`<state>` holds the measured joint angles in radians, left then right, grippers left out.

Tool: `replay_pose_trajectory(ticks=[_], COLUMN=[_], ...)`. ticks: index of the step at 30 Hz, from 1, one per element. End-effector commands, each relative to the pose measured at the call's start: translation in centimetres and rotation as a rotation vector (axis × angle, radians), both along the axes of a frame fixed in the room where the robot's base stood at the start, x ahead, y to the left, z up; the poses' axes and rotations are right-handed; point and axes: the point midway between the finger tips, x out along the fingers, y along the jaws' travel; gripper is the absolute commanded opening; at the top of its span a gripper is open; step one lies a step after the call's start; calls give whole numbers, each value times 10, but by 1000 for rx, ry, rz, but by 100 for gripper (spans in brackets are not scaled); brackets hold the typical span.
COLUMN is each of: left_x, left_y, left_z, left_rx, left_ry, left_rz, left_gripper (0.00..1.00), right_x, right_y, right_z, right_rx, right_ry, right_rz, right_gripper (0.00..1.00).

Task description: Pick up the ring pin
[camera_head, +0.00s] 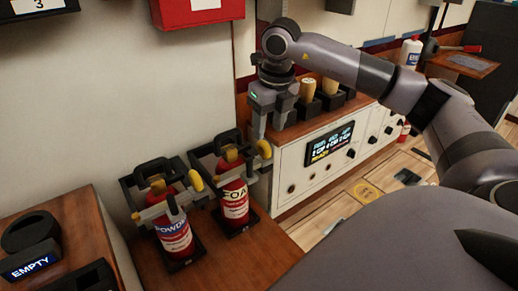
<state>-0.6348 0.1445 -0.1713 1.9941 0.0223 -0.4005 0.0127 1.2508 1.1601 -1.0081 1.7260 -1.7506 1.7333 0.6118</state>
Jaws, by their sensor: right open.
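Two red fire extinguishers stand in dark frames on a wooden surface: one labelled POWDER (174,236) on the left and one labelled FOAM (234,203) on the right. Each has a yellow rounded piece at its upper right, one by the powder extinguisher (195,180) and one by the foam extinguisher (264,149). I cannot tell whether either is the ring pin. My right gripper (266,125) is open and points down, just above the yellow piece of the foam extinguisher. Nothing shows between its fingers. My left gripper is out of view.
A white panel (290,180) with a display (331,143) and several dark knobs stands right of the foam extinguisher. Wooden-handled items in dark holders stand on top of it. A box labelled EMPTY (31,260) is at lower left. A red box (200,12) hangs on the wall above.

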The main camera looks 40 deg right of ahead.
Motion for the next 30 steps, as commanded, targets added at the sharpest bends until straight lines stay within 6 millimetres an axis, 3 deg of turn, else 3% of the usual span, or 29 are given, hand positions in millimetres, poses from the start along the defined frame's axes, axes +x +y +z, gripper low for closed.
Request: replay_pose_trajectory(ticks=[12, 21, 25, 26, 30], left_x=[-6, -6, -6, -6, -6], left_y=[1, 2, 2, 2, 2], left_z=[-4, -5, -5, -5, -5], left_rx=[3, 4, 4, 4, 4], left_ry=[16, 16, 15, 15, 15], left_rz=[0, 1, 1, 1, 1], left_gripper=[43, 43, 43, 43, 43], right_x=[12, 13, 13, 13, 13], right_y=[3, 3, 3, 3, 3], right_z=[-55, -60, -59, -59, -59], right_rx=[3, 3, 3, 4, 4], right_ry=[2, 0, 0, -1, -1], right_rz=[3, 4, 4, 4, 4], right_gripper=[48, 48, 6, 0, 0])
